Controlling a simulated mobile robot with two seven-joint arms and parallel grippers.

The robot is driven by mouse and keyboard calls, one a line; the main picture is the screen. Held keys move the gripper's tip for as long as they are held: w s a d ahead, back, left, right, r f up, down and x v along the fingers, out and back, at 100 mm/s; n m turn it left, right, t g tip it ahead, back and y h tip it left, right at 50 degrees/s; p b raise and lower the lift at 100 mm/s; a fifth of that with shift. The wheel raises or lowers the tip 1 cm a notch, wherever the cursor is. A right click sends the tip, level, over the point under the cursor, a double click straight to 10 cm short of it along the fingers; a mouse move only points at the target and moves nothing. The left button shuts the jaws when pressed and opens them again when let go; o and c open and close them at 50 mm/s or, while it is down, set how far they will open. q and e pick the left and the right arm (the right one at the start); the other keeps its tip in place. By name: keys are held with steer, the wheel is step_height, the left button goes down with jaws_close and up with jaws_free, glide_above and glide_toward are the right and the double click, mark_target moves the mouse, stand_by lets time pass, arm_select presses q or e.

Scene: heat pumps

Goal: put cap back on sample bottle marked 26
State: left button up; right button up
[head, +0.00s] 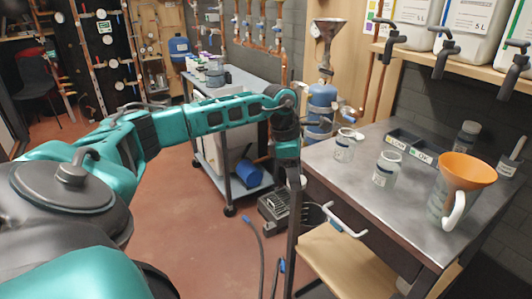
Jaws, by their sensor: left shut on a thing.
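Two clear glass bottles without caps stand on the grey metal bench (335,175): one near the left edge (344,146), one nearer the middle (386,170). Both have white labels, too small to read a number. A capped bottle (467,137) stands farther back. My left gripper (294,183) hangs pointing down just left of the bench's left edge, apart from the bottles. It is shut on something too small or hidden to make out. No loose cap is recognisable. My right gripper is not in view.
An orange funnel (466,168) sits in a glass jug at the bench's right. A black divided tray (411,144) lies at the back. Large canisters with black taps (480,30) overhang the bench. A grey trolley (215,88) stands behind my left arm.

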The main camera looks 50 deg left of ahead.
arm_select(q)
steer(key=s+d+r+m+g+y, duration=0.1)
steer(key=s+d+m+g, duration=0.1)
steer(key=d+m, duration=0.9)
steer(key=s+d+r+m+g+y, duration=0.1)
steer(key=s+d+m+g, duration=0.2)
steer(key=d+m, duration=0.8)
steer(key=shift+s+r+m, duration=0.25)
steer(key=shift+s+m, duration=0.35)
steer(key=shift+m, duration=1.6)
